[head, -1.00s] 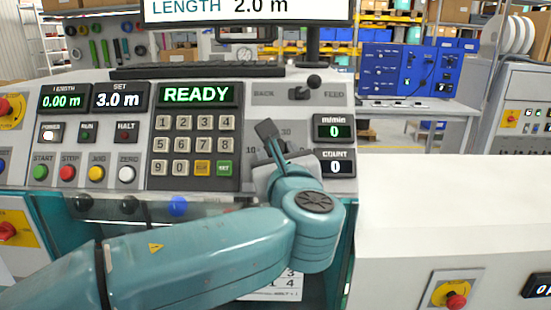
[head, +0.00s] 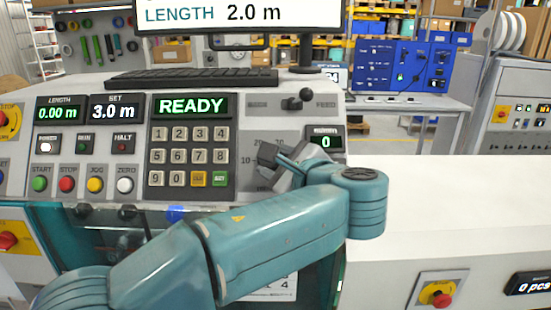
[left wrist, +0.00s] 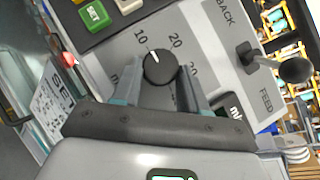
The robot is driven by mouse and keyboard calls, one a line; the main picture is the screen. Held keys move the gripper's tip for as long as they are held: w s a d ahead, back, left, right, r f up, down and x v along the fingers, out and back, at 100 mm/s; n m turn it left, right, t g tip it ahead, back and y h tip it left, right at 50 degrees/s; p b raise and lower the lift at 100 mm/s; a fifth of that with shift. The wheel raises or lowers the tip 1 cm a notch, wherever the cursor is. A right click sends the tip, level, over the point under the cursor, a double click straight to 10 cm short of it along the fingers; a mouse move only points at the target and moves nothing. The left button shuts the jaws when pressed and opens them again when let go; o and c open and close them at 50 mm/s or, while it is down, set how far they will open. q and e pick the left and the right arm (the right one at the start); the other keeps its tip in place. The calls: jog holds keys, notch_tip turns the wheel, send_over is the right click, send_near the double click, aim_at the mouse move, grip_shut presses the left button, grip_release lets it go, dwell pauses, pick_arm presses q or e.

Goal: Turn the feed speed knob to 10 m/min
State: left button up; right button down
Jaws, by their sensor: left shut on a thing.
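The feed speed knob (left wrist: 158,66) is black and round with a white pointer line. In the left wrist view the pointer aims up and slightly left, between the printed 10 and 20, closer to the 10. My left gripper (left wrist: 160,78) is shut on the knob, one finger on each side. In the head view my left gripper (head: 276,158) is at the panel's right part and hides the knob; parts of the scale print show beside it. The speed display (head: 325,142) reads 0. My right gripper is not in view.
The BACK/FEED lever (head: 305,97) stands above the knob, and its ball end (left wrist: 295,70) shows at right in the wrist view. The keypad (head: 190,156) is left of the gripper. A READY display (head: 191,106) is lit above it. My left arm covers the lower panel.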

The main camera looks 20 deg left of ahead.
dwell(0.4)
pick_arm(q)
jog(key=o, duration=1.1)
jog(key=shift+s+r, duration=0.1)
jog(key=shift+c, duration=0.2)
jog(key=shift+s, duration=0.1)
jog(key=shift+d, duration=0.1)
jog(key=b+v, duration=0.1)
jog(key=v, duration=1.5)
jog(key=shift+r+b, duration=0.15)
jog(key=shift+b, duration=0.15)
jog(key=shift+s+d, duration=0.1)
jog(key=shift+s, duration=0.05)
